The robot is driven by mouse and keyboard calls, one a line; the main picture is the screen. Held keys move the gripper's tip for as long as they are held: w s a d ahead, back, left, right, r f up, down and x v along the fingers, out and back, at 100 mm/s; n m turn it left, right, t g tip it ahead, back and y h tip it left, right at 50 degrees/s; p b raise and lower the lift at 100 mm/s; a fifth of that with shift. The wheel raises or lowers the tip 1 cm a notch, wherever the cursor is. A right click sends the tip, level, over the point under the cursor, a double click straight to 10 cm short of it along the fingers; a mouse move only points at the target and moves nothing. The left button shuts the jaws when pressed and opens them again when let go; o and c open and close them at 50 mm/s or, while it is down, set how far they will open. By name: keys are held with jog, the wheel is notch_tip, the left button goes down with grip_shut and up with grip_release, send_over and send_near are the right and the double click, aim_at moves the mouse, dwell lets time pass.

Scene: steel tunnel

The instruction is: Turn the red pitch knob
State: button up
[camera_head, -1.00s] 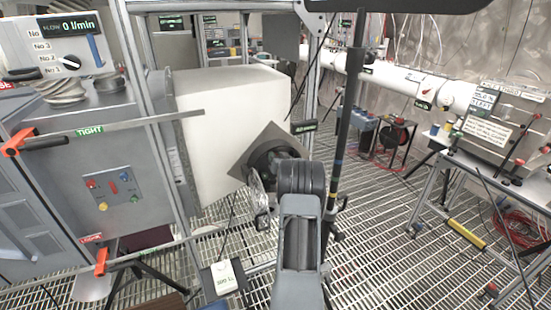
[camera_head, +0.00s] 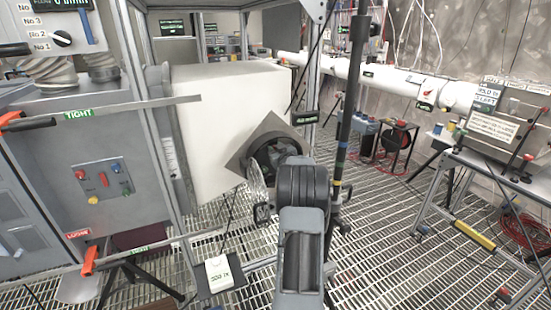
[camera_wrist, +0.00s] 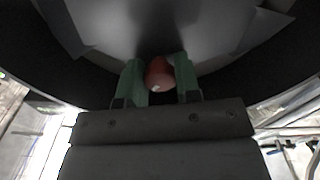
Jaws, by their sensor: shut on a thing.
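The red knob (camera_wrist: 159,75) shows in the wrist view as a small rounded red shape inside a dark round hollow. My gripper (camera_wrist: 159,72) has one green finger on each side of the knob and is shut on it. The knob's lower part and the place where it joins the surface behind are too dark to make out. In the head view the knob and my fingers are hidden inside the round opening of a grey diamond-shaped plate (camera_head: 243,163) on a big white block (camera_head: 225,105).
A metal frame post (camera_head: 153,130) stands left of the block, and a dark upright pole (camera_head: 347,110) is close right of my arm. A control box (camera_head: 103,182) with coloured knobs is at left. A bench (camera_head: 480,175) stands at right. Grated floor (camera_head: 390,255) lies open between.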

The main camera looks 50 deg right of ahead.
jog(key=shift+n+b, duration=1)
jog(key=shift+n, duration=0.1)
jog(key=shift+r, duration=0.1)
jog(key=o, duration=0.9)
jog(key=shift+s, duration=0.1)
jog(key=b+v, duration=0.1)
jog(key=v, duration=0.6)
jog(key=shift+s+a, duration=0.1)
jog(key=shift+s, duration=0.05)
